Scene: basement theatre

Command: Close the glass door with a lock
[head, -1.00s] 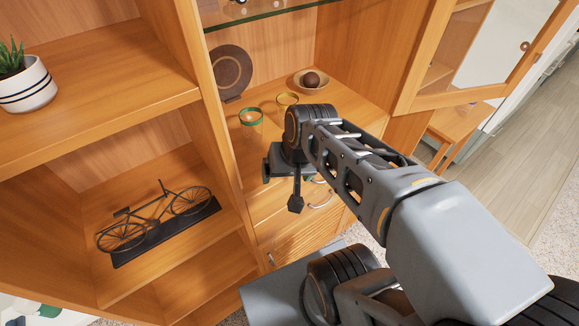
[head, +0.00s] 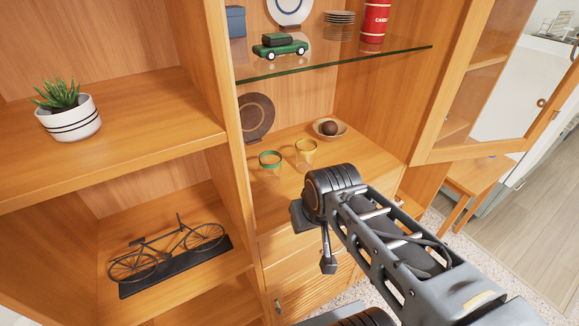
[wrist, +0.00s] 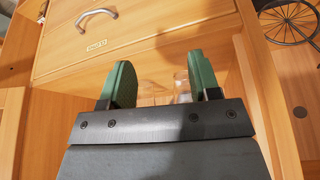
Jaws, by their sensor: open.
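The glass door (head: 467,153) of the cabinet has a wooden frame and stands swung open at the right in the head view. A small round knob or lock (head: 542,102) sits on its outer stile. My gripper (wrist: 162,82) shows in the wrist view with two green-padded fingers spread apart and nothing held between them. In the head view its fingers are mostly hidden behind my wrist, in front of the cabinet's drawers and left of the door. It is apart from the door.
A glass shelf (head: 340,63) above bears a green toy car (head: 279,46). A drawer handle (wrist: 97,17) juts out near my gripper. Floor (head: 540,210) is free at right.

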